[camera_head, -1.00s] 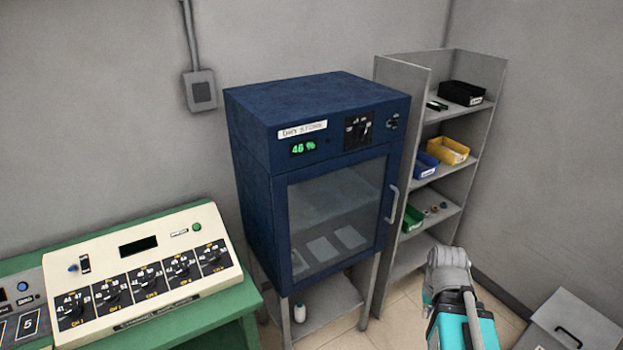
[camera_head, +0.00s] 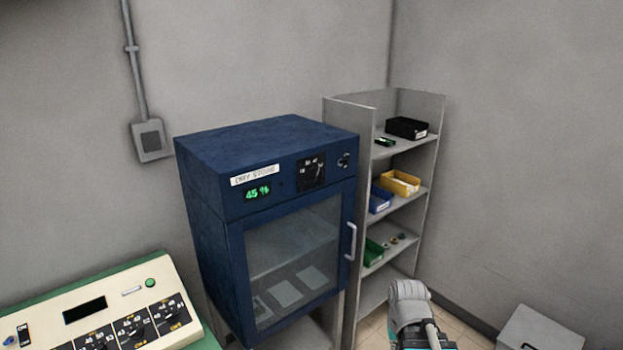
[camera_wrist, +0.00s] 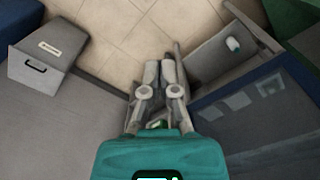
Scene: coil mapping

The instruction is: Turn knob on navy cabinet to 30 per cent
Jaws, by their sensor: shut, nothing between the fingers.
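The navy cabinet (camera_head: 205,245) labelled DRY STORE stands on legs against the wall in the head view. Its green display (camera_head: 257,193) reads about 45 %. A black dial plate with a knob (camera_head: 312,173) is on the upper front, right of the display; the pointer is too small to read surely. My gripper (camera_wrist: 161,68) is shut and empty in the wrist view, pointing down past the cabinet front towards the tiled floor. It is apart from the knob. The cabinet's glass door (camera_wrist: 250,105) shows at the right of the wrist view.
A smaller round control (camera_head: 343,160) is right of the dial. A door handle (camera_head: 351,241) sticks out at the cabinet's right edge. A grey shelf unit (camera_head: 345,113) with bins stands to the right. A cream console (camera_head: 122,303) is at lower left. A grey box (camera_wrist: 38,68) is on the floor.

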